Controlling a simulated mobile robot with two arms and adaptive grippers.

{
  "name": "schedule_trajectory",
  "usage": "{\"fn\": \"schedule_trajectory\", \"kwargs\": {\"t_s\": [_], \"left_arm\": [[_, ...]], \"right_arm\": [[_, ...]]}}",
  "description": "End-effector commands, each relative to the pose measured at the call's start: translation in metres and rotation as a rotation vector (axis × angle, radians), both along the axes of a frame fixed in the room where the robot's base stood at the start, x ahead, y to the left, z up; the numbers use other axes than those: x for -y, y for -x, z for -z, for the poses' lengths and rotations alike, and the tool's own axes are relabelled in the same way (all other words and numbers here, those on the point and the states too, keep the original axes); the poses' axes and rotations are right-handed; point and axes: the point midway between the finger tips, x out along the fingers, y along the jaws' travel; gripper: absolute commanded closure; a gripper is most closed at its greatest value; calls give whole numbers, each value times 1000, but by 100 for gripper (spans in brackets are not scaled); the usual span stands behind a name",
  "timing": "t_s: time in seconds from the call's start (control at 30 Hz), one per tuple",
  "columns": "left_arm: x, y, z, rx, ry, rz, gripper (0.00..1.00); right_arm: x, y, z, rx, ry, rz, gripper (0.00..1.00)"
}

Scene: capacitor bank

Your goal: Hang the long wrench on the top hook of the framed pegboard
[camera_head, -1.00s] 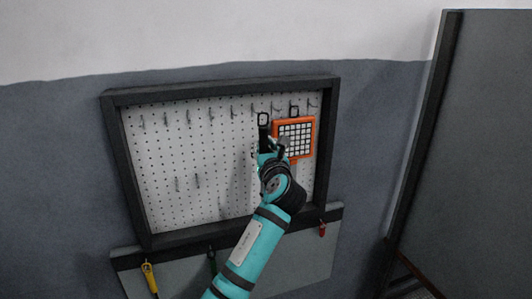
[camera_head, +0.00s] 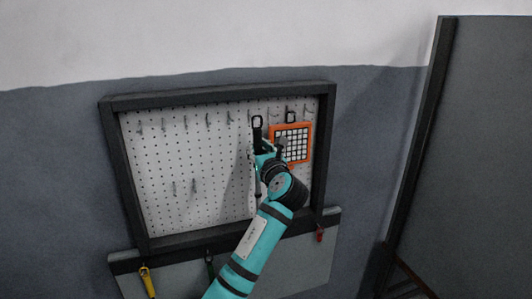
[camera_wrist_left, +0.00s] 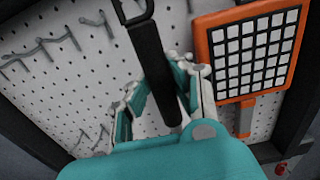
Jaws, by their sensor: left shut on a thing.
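The long wrench (camera_head: 257,133) is a dark bar with an open rectangular loop at its upper end. It stands nearly upright in front of the framed pegboard (camera_head: 150,180), its loop near the top row of hooks (camera_head: 208,120). I cannot tell whether the loop touches a hook. My right gripper is not in view.
An orange-framed grid tool (camera_head: 291,127) hangs close to the right of the wrench. Lower hooks (camera_head: 185,187) stick out at the left. Below the board, a ledge (camera_head: 180,245) carries a yellow-handled tool (camera_head: 147,280) and a red one (camera_head: 320,233). The board's left half is mostly clear.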

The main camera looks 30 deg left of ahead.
Motion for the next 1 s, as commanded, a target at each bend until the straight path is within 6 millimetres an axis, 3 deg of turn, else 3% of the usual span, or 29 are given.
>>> {"fn": "schedule_trajectory", "kwargs": {"t_s": [0.17, 0.83, 1.0], "left_arm": [[-7, -6, 1, 3, -2, 1, 100], [-32, -27, 4, 2, -1, 1, 100], [-37, -32, 6, 1, -2, 1, 100]], "right_arm": [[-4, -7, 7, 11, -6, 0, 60], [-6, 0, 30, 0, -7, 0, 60], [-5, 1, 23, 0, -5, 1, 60]]}}
